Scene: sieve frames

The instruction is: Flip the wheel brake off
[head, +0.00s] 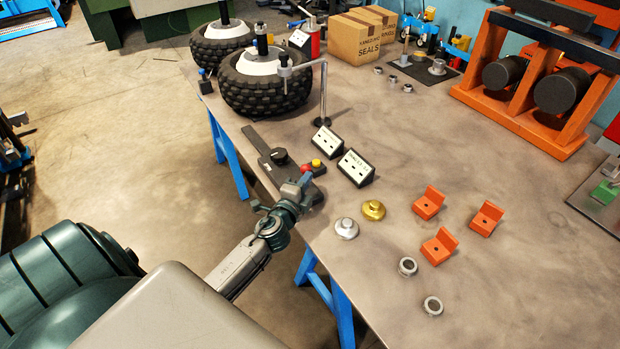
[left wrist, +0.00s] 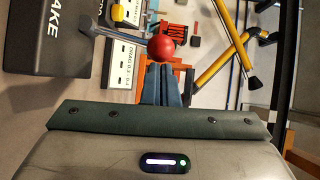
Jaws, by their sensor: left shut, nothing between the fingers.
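The wheel brake shows in the left wrist view as a dark box (left wrist: 45,38) with white lettering, of which "AKE" is readable. A grey lever (left wrist: 108,34) runs from it to a red ball knob (left wrist: 161,48). In the head view the red knob (head: 316,163) is small, at the table's near edge by a dark flat fixture (head: 262,146). My left gripper (head: 306,180) is just in front of the knob, partly hiding the brake. Its fingers (left wrist: 164,72) are shut and empty, tips close below the ball; whether they touch it I cannot tell. My right gripper is not in view.
Two label blocks (head: 356,168) stand behind the brake. A silver knob (head: 346,228), a gold knob (head: 373,210) and orange blocks (head: 439,246) lie to the right. Rubber-tyred wheels (head: 264,85) stand at the back left.

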